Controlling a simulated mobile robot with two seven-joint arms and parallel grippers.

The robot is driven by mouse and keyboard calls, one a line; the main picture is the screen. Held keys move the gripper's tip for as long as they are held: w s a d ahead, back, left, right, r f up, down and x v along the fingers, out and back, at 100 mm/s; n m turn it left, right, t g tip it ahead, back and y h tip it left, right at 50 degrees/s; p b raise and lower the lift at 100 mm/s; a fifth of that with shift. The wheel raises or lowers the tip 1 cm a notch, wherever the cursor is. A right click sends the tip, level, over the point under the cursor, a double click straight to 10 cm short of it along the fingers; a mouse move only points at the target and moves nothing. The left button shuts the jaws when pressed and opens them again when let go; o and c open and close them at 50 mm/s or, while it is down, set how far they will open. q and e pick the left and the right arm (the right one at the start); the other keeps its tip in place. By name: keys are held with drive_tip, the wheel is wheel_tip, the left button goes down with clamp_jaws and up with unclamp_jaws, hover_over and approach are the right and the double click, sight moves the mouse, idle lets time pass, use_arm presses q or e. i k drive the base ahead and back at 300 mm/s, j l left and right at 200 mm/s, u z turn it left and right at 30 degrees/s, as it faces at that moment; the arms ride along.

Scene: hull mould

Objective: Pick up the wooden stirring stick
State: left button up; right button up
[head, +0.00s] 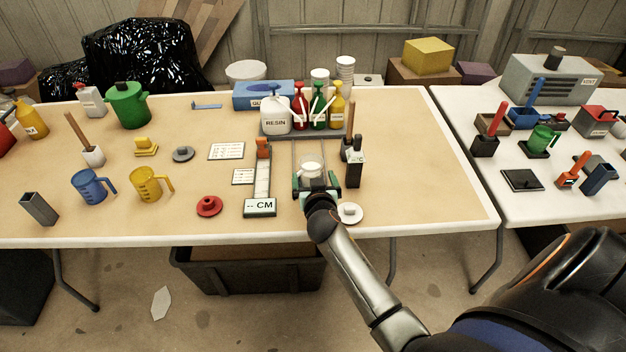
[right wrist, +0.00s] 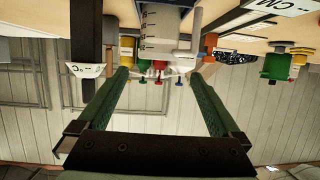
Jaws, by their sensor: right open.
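A brown wooden stick (head: 350,117) stands upright in a small dark holder (head: 345,143) on the main table, right of centre. A black handheld meter (head: 354,168) stands in front of the holder and partly hides it. Another brown wooden handle (head: 76,130) leans out of a white cup-like piece (head: 94,156) at the far left. My right gripper (head: 314,180) is open, left of the stick, low over the table. A clear cup with white contents (head: 311,164) is in front of its fingers. In the right wrist view, my gripper (right wrist: 160,74) is open and empty. My left gripper is out of view.
A tray behind holds the white resin bottle (head: 276,115) and several coloured bottles. A white round dish (head: 350,213) is near the front edge. A second table (head: 480,190) with several tools stands at the right.

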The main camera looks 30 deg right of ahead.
sight(351, 110)
drive_tip(key=k+j, duration=0.15)
drive_tip(key=z, duration=1.35)
